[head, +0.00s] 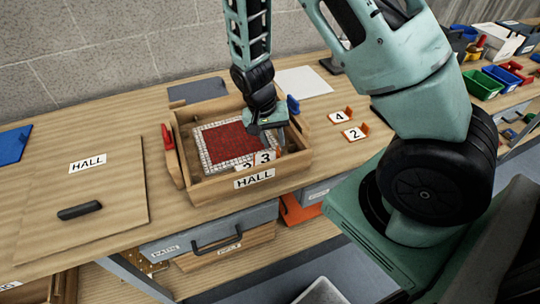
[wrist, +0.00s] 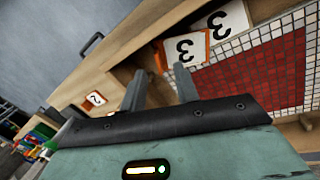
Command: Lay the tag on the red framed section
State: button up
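A wooden tray labelled HALL (head: 297,158) holds a mosaic panel with a red section (head: 232,138) framed by white tiles (head: 203,150). The red section also shows in the wrist view (wrist: 262,75). Two white number tags lie at the tray's front wall. My gripper (wrist: 159,72) is open and appears empty, low over the tray's right side near the tags.
Orange-backed tags 4 (head: 339,117) and 2 (head: 355,133) stand on the bench right of the tray. A HALL board with a black handle (head: 80,210) lies left. A grey sheet (head: 198,89) and a white sheet (head: 303,82) lie behind. Coloured bins (head: 482,84) stand far right.

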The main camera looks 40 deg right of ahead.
aim_at(278, 151)
jog(key=shift+p+x, duration=1.1)
jog(key=shift+x, duration=1.3)
jog(key=shift+s+d+r, duration=0.1)
grip_shut()
